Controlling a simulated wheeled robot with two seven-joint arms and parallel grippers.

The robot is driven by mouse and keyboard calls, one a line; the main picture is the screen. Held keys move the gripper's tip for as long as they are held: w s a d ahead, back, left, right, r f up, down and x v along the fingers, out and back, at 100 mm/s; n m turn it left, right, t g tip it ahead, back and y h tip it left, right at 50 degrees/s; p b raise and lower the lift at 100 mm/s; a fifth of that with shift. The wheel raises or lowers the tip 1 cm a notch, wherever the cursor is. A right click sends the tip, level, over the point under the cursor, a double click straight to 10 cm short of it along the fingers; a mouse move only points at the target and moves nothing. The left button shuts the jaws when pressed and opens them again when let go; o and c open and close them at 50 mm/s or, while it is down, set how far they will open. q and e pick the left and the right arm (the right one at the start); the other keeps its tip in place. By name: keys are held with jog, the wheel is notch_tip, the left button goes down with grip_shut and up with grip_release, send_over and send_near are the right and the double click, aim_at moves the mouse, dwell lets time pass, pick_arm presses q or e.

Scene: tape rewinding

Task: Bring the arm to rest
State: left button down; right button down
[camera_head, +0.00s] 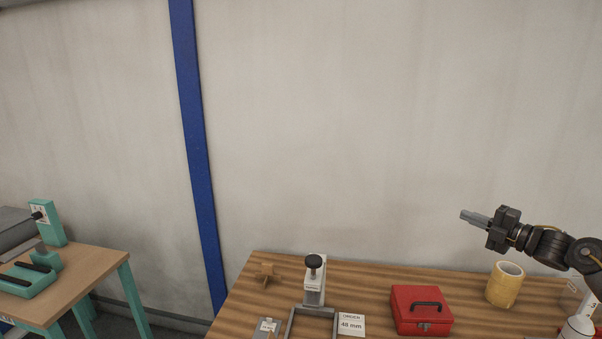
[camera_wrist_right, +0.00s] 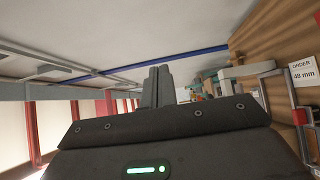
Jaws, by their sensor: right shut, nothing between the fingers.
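My right gripper (camera_head: 474,217) is raised above the right part of the wooden table, in front of the grey wall, its fingers pointing left. Its fingers are shut together with nothing between them. In the right wrist view its fingers (camera_wrist_right: 157,87) also show closed and empty. My right arm comes in from the right edge. My left gripper is in neither view.
The wooden table (camera_head: 365,275) carries a red toolbox (camera_head: 421,311), yellow tape rolls (camera_head: 505,284), a device with a black knob (camera_head: 314,280), a grey frame (camera_head: 292,320) and an order card (camera_head: 351,325). A second bench (camera_head: 85,265) stands left. Space around the gripper is clear.

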jog(key=s+a+f+m+g+h, duration=0.1)
jog(key=s+a+f+m+h, duration=0.3)
jog(key=a+f, duration=0.75)
jog(key=s+a+f+m+g+h, duration=0.1)
jog(key=s+a+f+m, duration=0.55)
jog(key=f, duration=0.85)
jog(key=s+a+f+m+g+h, duration=0.1)
jog(key=s+f+m+g+h, duration=0.2)
jog(key=s, duration=1)
jog(key=s+a+f+m+g+h, duration=0.1)
jog(key=s+f+m+g, duration=0.35)
jog(key=s, duration=0.85)
jog(key=s+a+f+m+g+h, duration=0.15)
jog(key=s+m, duration=0.45)
jog(key=s, duration=0.8)
notch_tip(320, 180, down, 34)
jog(key=g+b, duration=0.1)
jog(key=b, duration=0.8)
jog(key=s+d+f+b, duration=0.2)
jog(key=s+f+b, duration=0.1)
jog(key=s+f, duration=0.5)
jog(key=s+d+f+n+g+b, duration=0.1)
jog(key=s+d+f+b, duration=0.1)
jog(key=s+f, duration=0.6)
notch_tip(320, 180, down, 6)
jog(key=shift+s+d+b, duration=0.25)
jog(key=shift+s+b, duration=0.1)
jog(key=shift+b, duration=0.45)
